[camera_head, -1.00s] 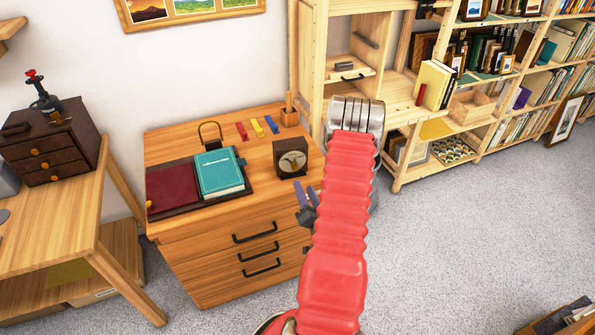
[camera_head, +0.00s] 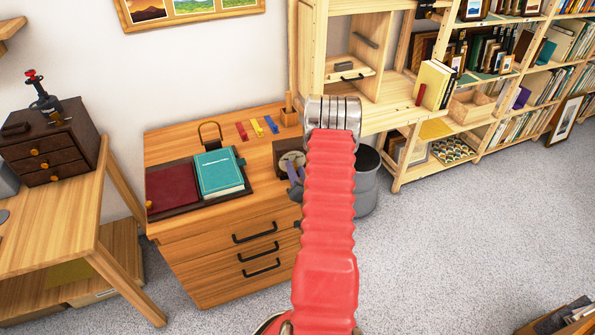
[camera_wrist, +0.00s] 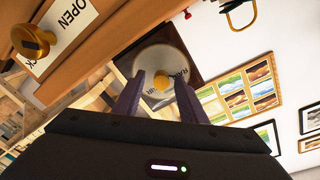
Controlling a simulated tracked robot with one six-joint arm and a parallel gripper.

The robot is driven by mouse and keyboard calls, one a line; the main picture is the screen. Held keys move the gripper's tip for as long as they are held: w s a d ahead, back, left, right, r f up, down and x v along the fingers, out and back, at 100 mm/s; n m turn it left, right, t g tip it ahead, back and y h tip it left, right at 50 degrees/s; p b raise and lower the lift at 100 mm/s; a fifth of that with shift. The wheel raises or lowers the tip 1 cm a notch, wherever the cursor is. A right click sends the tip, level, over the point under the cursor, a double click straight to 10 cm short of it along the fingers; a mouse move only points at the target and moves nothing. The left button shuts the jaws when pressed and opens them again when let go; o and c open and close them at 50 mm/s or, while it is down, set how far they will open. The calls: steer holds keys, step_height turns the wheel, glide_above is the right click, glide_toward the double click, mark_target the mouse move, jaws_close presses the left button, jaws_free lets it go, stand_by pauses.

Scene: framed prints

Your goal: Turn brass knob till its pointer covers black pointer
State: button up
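A dark square box (camera_head: 284,149) with a round pale dial stands on the wooden cabinet in the head view, partly hidden by my arm. In the wrist view the pale dial (camera_wrist: 150,58) has black lettering and a dark frame. A small brass knob (camera_wrist: 161,82) shows at the dial's lower part. My gripper (camera_wrist: 160,78) is open, its two purple-grey fingers apart on either side of the knob; I cannot tell whether they touch it. The gripper also shows in the head view (camera_head: 295,172) in front of the box. I cannot make out the pointers.
Another brass knob (camera_wrist: 32,40) sits beside an "OPEN" label (camera_wrist: 72,22) in the wrist view. Shelves (camera_head: 370,118) stand behind right.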

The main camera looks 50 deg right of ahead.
steer(key=shift+c, duration=0.5)
jaws_close()
steer(key=shift+s+d, duration=0.1)
steer(key=shift+d, duration=0.15)
steer(key=shift+a, duration=0.25)
